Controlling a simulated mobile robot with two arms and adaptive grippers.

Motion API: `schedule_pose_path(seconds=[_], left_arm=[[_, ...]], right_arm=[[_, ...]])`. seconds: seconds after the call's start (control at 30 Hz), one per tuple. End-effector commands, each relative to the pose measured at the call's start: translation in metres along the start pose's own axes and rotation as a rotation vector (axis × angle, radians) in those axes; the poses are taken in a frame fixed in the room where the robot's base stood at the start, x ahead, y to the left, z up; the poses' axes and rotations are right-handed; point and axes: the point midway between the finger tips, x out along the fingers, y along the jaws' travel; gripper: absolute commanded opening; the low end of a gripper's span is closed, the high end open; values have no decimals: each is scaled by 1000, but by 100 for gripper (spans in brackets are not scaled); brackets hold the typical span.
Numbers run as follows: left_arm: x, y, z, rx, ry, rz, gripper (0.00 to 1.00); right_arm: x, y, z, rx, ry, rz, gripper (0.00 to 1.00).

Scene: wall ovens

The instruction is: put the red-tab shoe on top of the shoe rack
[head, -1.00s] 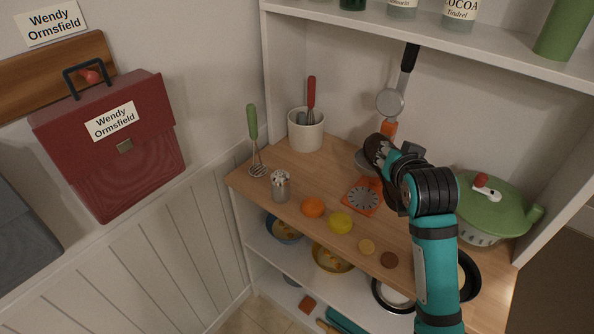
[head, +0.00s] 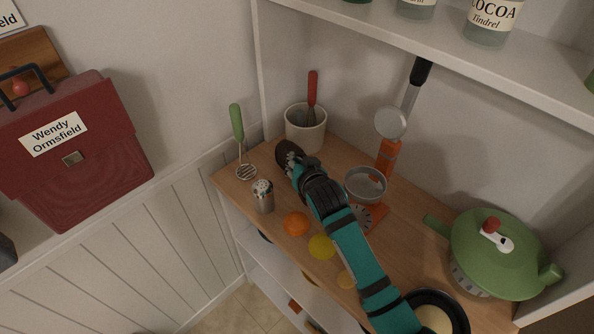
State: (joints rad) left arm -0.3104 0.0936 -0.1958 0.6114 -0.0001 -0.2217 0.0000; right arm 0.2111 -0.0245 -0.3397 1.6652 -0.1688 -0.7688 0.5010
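No shoe rack shows in the head view, and I cannot make out a red tab. My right gripper (head: 298,170) reaches over the wooden counter (head: 405,235) from the lower right. A dark brown rounded thing (head: 287,152) with pale marks is at its fingertips, just left of and in front of the white utensil crock (head: 305,133). The gripper appears shut on it, though the fingers are partly hidden. I cannot tell whether it is a shoe. My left gripper is out of view.
An orange kitchen scale (head: 376,214) with a metal bowl (head: 366,183) is right of my arm. A green pot (head: 495,250) stands at right. A shaker (head: 263,196), a green-handled masher (head: 238,125) and fruit are at left. A shelf (head: 440,52) overhangs the back.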

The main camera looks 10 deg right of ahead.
Motion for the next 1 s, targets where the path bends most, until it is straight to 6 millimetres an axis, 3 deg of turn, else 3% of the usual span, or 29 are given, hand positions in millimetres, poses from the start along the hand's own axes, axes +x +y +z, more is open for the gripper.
schedule_pose_path(seconds=[0.17,0.3,0.47,0.67,0.87,1.0], left_arm=[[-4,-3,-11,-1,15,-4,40],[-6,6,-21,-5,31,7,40],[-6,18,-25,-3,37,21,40],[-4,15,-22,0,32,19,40],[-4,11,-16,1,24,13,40],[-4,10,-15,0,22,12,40]], right_arm=[[9,6,18,-2,-1,2,0],[16,9,32,0,1,0,0],[17,10,34,-1,3,-1,0],[18,10,36,0,2,0,0],[18,10,37,-1,0,0,26],[18,11,37,0,0,1,29]])
